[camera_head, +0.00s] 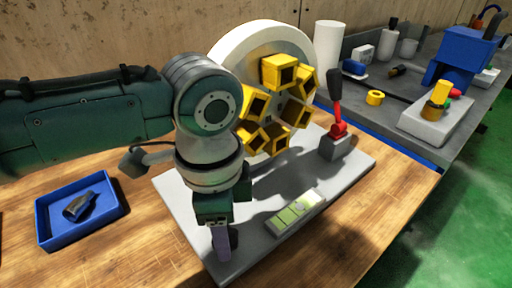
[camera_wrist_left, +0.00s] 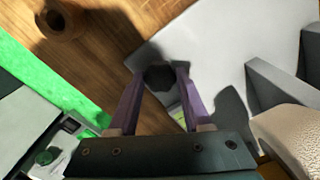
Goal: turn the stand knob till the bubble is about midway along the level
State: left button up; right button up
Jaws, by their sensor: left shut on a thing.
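The stand knob (camera_wrist_left: 160,78) is a dark, faceted piece between the two purple fingers of my left gripper (camera_wrist_left: 158,88) in the left wrist view. The gripper is shut on it. In the head view my left gripper (camera_head: 226,242) points down at the front edge of the light grey stand base (camera_head: 340,185), and the fingers partly hide the knob. The level (camera_head: 297,212) is a pale bar with a bright green vial, lying on the base to the right of the gripper. The bubble's place along the vial is too small to tell. My right gripper is not in view.
A grey-white wheel (camera_head: 235,45) with yellow blocks stands on the base behind my arm. A red lever with a dark handle (camera_head: 335,88) stands right of it. A blue tray (camera_head: 80,212) holding a dark part sits left. Bare wood (camera_head: 370,235) lies in front right.

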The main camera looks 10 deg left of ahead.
pick_arm(q)
grip_shut()
jog(key=n+p, duration=0.1)
jog(key=n, duration=0.1)
jog(key=n+p, duration=0.1)
jog(key=p, duration=0.1)
jog(key=shift+s+r+n, duration=0.1)
jog(key=shift+r+n, duration=0.2)
jog(key=shift+n, duration=0.1)
jog(key=shift+f+n+p, duration=0.25)
jog(key=shift+n+p, duration=0.1)
jog(key=shift+n, duration=0.15)
jog(key=o, duration=1.1)
grip_release()
jog(key=shift+r, duration=0.4)
notch_tip(320, 180, up, 9)
jog(key=shift+r+p, duration=0.1)
jog(key=shift+p, duration=1.15)
